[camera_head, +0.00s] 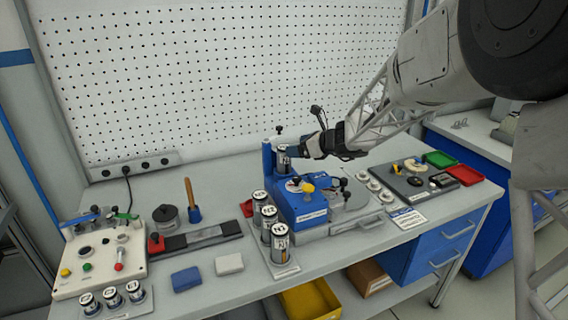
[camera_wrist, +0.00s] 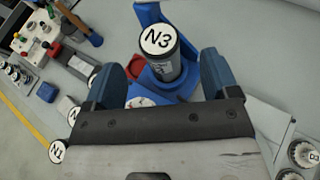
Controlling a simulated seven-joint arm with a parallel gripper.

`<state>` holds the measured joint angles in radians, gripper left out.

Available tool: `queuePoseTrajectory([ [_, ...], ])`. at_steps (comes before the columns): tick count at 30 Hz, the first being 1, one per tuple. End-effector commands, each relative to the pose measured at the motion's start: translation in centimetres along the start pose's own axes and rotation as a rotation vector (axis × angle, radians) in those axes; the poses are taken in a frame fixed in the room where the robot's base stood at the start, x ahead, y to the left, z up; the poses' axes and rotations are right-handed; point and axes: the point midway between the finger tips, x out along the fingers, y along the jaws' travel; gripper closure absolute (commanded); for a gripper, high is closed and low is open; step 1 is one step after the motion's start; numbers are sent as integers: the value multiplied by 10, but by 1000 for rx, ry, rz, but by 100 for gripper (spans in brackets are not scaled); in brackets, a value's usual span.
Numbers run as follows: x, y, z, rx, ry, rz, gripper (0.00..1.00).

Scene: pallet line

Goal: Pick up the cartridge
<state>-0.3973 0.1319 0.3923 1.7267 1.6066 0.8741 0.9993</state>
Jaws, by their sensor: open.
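A dark cylindrical cartridge with a white top marked N3 (camera_wrist: 164,58) stands upright in a blue fixture (camera_wrist: 148,13). In the head view the cartridge (camera_head: 283,160) is at the back of the blue fixture (camera_head: 297,206), partly beside my gripper (camera_head: 295,152). In the wrist view the two blue fingers of my gripper (camera_wrist: 160,72) are spread wide, one on each side of the cartridge, with a visible gap to each. The cartridge's lower part is in the fixture's seat.
Three more cartridges (camera_head: 279,242) stand in a row left of the fixture. A small rack with three cans (camera_head: 111,296) is by the control box (camera_head: 100,260). A grey board with parts (camera_head: 405,185) and red tray (camera_head: 465,174) lie right. The pegboard (camera_head: 220,80) stands behind.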

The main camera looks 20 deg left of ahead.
Motion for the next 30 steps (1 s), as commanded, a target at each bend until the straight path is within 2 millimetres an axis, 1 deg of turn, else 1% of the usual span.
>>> queuePoseTrajectory([
  [9,23,1,0,0,0,2,19],
  [23,28,1,0,-1,1,1,19],
  [26,34,1,0,-1,1,1,19],
  [30,49,1,0,0,1,1,19],
])
